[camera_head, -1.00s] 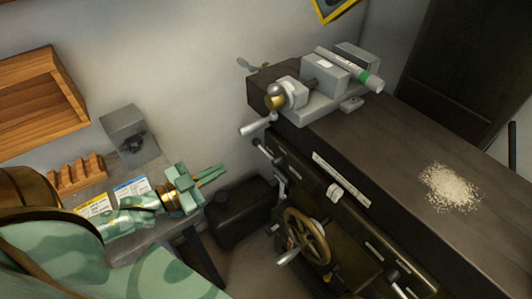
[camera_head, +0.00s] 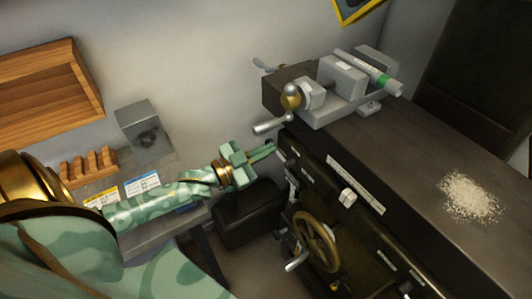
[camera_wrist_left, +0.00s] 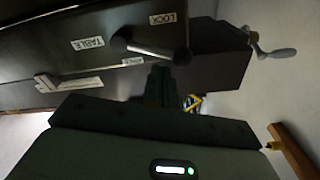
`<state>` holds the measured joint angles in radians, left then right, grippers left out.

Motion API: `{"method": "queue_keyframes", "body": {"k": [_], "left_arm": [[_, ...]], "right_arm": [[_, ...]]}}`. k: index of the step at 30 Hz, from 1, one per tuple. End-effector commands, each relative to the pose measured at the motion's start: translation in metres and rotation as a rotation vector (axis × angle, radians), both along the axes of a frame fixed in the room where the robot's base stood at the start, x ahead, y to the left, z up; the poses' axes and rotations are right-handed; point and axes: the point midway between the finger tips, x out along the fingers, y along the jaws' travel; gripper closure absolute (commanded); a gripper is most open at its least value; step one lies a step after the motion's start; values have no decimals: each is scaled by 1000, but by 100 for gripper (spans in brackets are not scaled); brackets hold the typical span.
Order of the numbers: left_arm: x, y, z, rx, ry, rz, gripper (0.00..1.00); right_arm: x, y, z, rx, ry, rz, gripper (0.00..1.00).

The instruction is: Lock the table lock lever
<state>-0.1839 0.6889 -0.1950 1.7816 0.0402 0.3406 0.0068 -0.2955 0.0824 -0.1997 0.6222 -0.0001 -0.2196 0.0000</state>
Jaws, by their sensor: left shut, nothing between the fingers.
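The table lock lever shows in the left wrist view as a metal rod (camera_wrist_left: 148,48) with a dark knob at its left end. Labels reading LOCK (camera_wrist_left: 162,18) and TABLE (camera_wrist_left: 88,43) are on the dark machine front around it. The rod lies roughly level, its knob pointing left and below the LOCK label. My left gripper (camera_head: 262,152) is shut and empty, its tips close to the upper left of the machine front in the head view. In the left wrist view its fingers (camera_wrist_left: 161,80) sit just below the rod; contact cannot be told. My right gripper is not in view.
The milling machine's table (camera_head: 415,160) carries a vise (camera_head: 345,80) and a pile of chips (camera_head: 468,198). A side bench (camera_head: 150,226) with cards stands at left.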

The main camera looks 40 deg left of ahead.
Motion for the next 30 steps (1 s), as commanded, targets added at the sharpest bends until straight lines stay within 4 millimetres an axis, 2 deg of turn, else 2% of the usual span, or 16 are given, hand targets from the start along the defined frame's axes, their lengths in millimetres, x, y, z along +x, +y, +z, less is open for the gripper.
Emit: {"method": "queue_keyframes", "body": {"k": [13, 18, 21, 30], "left_arm": [[2, 1, -4, -12, 5, 0, 100], [5, 7, -9, -203, 83, 2, 100], [6, 10, -17, -308, 126, 2, 100], [5, 10, -23, -338, 141, 2, 100]], "right_arm": [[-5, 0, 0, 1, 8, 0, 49], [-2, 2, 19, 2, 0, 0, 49], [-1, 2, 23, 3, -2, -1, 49], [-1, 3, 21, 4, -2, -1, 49]]}}
